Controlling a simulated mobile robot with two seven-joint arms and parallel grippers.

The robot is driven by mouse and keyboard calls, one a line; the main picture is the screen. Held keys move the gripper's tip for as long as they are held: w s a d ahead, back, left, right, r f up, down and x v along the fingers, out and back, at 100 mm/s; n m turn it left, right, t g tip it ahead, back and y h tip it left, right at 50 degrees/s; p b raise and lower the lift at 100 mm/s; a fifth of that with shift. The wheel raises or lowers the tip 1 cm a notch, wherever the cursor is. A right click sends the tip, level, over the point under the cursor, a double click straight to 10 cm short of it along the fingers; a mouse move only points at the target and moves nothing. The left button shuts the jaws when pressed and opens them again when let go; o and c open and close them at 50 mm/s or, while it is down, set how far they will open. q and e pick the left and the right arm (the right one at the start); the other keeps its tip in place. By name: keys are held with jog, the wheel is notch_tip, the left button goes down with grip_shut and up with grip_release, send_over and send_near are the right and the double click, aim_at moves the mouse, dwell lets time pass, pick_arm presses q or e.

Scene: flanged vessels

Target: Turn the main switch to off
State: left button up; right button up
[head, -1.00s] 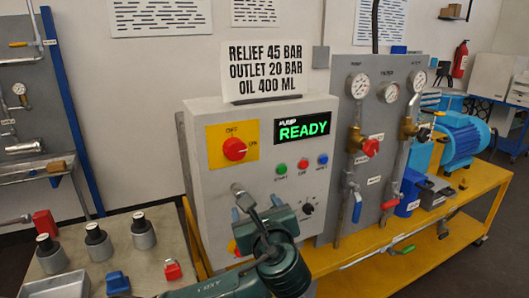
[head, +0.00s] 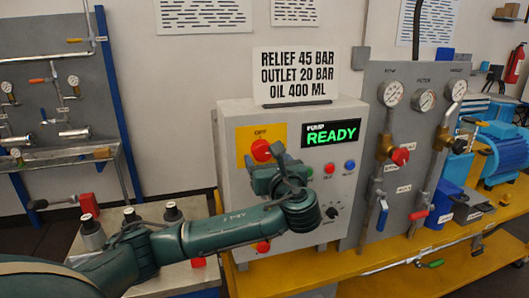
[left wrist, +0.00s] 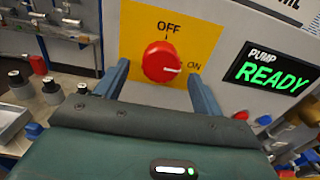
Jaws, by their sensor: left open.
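The main switch (head: 261,150) is a round red knob on a yellow plate (head: 245,136) on the front of the grey control box. In the left wrist view the knob (left wrist: 161,61) shows a white mark pointing right, towards ON, with OFF printed above it. My left gripper (head: 265,161) is in front of the switch and partly covers it and the plate in the head view. In the left wrist view the open fingers of my left gripper (left wrist: 161,80) stand on either side of the knob, apart from it. My right gripper is not in view.
The green-lit display (head: 331,133) reads READY. Small buttons, including a blue one (head: 350,165), and a black knob (head: 331,212) sit below it, close to my arm. A gauge panel (head: 415,130) stands to the right. Several capped cylinders (head: 92,233) stand on a bench at left.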

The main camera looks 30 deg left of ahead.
aim_at(262, 151)
pick_arm(q)
jog(key=shift+x, duration=1.45)
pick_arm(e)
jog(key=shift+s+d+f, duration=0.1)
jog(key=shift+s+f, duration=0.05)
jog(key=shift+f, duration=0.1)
pick_arm(q)
jog(key=c, duration=1)
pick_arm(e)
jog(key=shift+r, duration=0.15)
